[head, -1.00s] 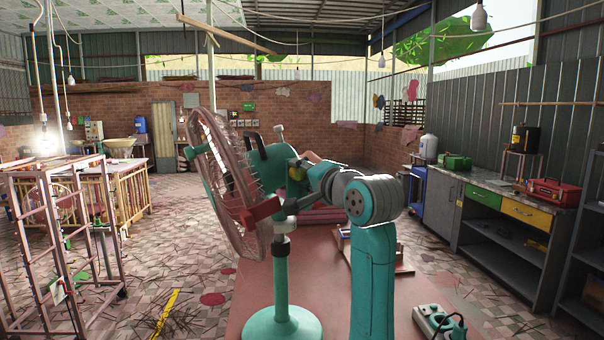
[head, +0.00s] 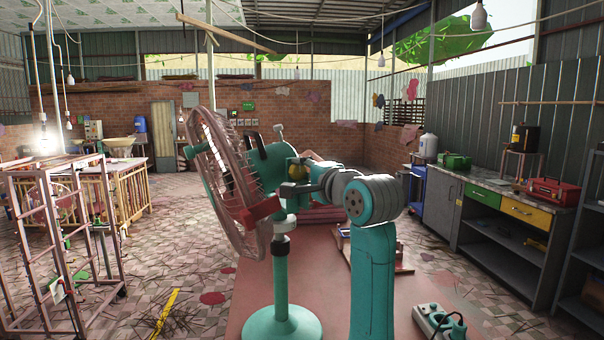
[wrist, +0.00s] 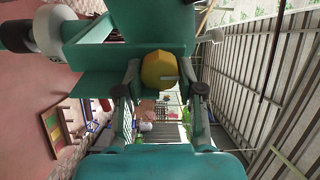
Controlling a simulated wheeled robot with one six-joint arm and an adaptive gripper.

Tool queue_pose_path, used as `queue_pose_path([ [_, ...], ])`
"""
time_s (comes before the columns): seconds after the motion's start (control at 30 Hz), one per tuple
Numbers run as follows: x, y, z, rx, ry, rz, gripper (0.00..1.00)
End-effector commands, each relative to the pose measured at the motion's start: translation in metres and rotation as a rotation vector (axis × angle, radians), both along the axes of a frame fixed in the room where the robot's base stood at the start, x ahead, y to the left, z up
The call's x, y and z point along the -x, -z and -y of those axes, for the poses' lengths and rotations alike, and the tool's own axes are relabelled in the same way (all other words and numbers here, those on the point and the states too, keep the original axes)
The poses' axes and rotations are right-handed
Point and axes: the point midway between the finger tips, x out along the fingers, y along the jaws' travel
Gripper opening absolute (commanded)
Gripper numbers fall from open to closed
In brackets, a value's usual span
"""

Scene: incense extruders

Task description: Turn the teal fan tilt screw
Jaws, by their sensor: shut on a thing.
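The teal fan (head: 281,280) stands upright on a round base on the pink table, its pink wire cage (head: 222,180) facing left and tilted. The tilt screw is a yellow knob (head: 298,170) on the side of the teal housing, partly covered by my gripper in the head view. In the wrist view the yellow knob (wrist: 158,70) sits against the teal bracket, between my two fingers. My gripper (head: 303,181) comes from the right and is shut on the knob. Its fingers also show in the wrist view (wrist: 160,78), one on each side of the knob.
The pink table (head: 250,290) carries a power strip (head: 438,325) at front right and a wooden rack (head: 372,262) behind my arm. A counter (head: 490,190) runs along the right wall. A metal frame rack (head: 60,250) stands on the floor at left.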

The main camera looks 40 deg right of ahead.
Motion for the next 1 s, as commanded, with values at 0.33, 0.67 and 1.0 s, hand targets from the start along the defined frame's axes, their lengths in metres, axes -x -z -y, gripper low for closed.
queue_pose_path([
  [0.33,0.000,0.001,0.000,0.001,0.000,-0.002,0.63],
  [0.67,0.007,0.000,-0.001,0.001,0.000,-0.001,0.63],
  [1.0,0.067,0.000,-0.012,0.002,0.003,0.002,0.63],
])
